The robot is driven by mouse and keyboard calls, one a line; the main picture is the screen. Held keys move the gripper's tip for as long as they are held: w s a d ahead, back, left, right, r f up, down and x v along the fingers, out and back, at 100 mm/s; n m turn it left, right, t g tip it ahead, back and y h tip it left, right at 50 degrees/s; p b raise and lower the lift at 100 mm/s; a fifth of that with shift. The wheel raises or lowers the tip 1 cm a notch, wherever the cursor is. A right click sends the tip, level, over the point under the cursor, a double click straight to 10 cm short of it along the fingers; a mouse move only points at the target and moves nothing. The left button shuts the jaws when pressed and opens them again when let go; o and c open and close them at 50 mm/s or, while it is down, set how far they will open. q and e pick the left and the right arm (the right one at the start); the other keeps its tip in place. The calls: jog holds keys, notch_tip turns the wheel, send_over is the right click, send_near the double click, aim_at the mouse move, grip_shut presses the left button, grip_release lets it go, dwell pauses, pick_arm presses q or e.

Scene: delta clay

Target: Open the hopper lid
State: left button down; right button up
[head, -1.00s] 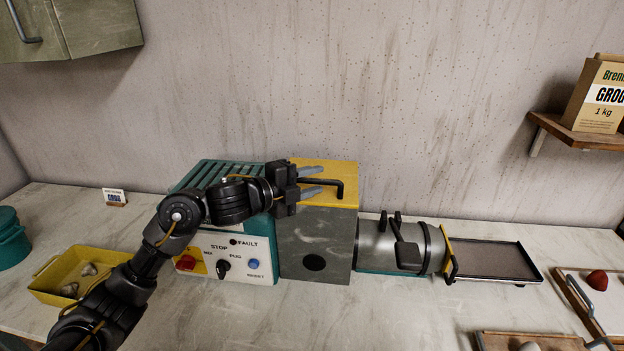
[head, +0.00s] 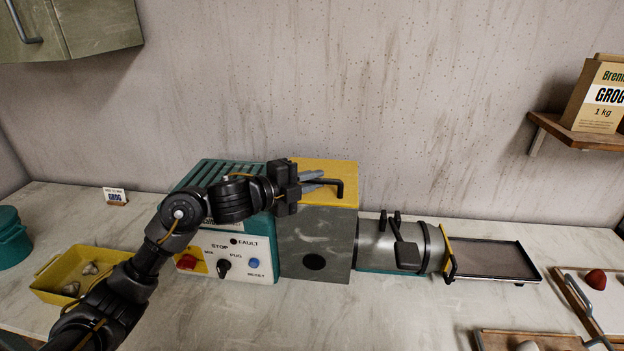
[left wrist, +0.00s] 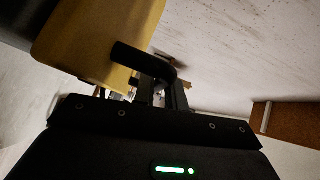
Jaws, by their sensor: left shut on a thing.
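The hopper lid (head: 318,168) is yellow and lies flat, closed on top of the grey hopper box (head: 316,245). Its black bar handle (head: 341,186) is at the lid's right front. My left gripper (head: 322,181) reaches over the lid from the left, its fingers shut on the handle. In the left wrist view, the black handle (left wrist: 140,60) runs between the fingers beside the yellow lid (left wrist: 95,40). The fingertips are partly hidden there. My right gripper is not in view.
Left of the hopper is a control panel (head: 225,256) with knobs. A metal barrel (head: 385,245) and a dark tray (head: 493,262) stand to the right. A yellow bin (head: 50,272) sits at left. A shelf (head: 575,133) juts out at upper right. Space above the lid is clear.

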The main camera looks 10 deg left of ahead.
pick_arm(q)
jog(key=w+r+n+g+y+p, duration=0.1)
jog(key=w+r+g+p, duration=0.1)
jog(key=p, duration=0.7)
jog(key=w+r+n+g+y+p, duration=0.1)
jog(key=w+r+n+g+p, duration=0.1)
jog(key=w+r+p, duration=0.2)
jog(key=shift+r+n+g+p, duration=0.35)
jog(key=shift+r+p, duration=1.4)
jog(key=shift+p, duration=1.25)
